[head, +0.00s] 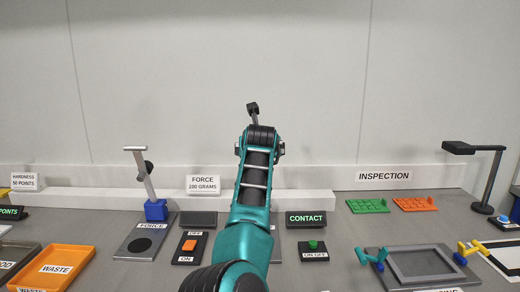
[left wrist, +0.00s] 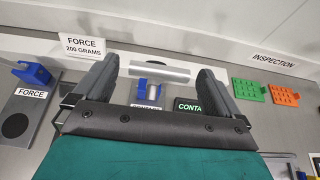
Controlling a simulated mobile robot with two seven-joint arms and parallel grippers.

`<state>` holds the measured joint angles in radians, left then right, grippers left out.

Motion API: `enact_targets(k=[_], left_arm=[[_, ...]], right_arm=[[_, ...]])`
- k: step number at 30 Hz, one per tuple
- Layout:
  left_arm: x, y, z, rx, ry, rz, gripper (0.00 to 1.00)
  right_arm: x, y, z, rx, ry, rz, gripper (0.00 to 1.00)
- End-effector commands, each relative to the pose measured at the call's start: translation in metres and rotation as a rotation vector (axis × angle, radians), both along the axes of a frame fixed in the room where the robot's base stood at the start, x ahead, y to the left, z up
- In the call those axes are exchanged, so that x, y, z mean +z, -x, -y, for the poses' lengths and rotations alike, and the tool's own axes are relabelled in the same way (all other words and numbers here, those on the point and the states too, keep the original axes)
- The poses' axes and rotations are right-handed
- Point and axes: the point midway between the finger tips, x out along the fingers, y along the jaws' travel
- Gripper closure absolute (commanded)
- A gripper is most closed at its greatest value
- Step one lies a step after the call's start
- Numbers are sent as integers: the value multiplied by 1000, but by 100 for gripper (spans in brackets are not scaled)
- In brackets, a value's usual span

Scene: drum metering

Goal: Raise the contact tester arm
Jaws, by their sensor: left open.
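The contact tester shows in the left wrist view as a blue base (left wrist: 152,88), a pale grey bar (left wrist: 160,74) across its arm, and a dark plate with its label partly covered by my gripper. My left gripper (left wrist: 157,66) is open. In this view its fingers stand on either side of the grey bar, with small gaps at both ends; I cannot tell the depth between them. In the head view my teal arm hides the tester. The green-lettered CONTACT display (head: 305,218) stands right of my arm. My right gripper is not in view.
The force tester (head: 149,185) stands to the left, its arm raised. Orange (head: 189,245) and green (head: 313,245) switch buttons flank my arm. Green (head: 367,206) and orange (head: 415,204) trays, a grey frame (head: 422,264) and a lamp (head: 484,180) are on the right.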

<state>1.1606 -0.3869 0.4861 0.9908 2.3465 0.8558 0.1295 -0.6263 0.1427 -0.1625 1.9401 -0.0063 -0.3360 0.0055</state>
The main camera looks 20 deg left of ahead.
Motion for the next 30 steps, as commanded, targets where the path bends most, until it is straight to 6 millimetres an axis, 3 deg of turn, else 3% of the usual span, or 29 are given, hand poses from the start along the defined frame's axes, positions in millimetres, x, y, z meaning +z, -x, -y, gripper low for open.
enact_targets(k=[15,30], left_arm=[[25,58,16,1,0,-2,2],[30,68,20,0,1,-4,5]], right_arm=[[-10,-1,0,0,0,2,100],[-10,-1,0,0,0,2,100]])
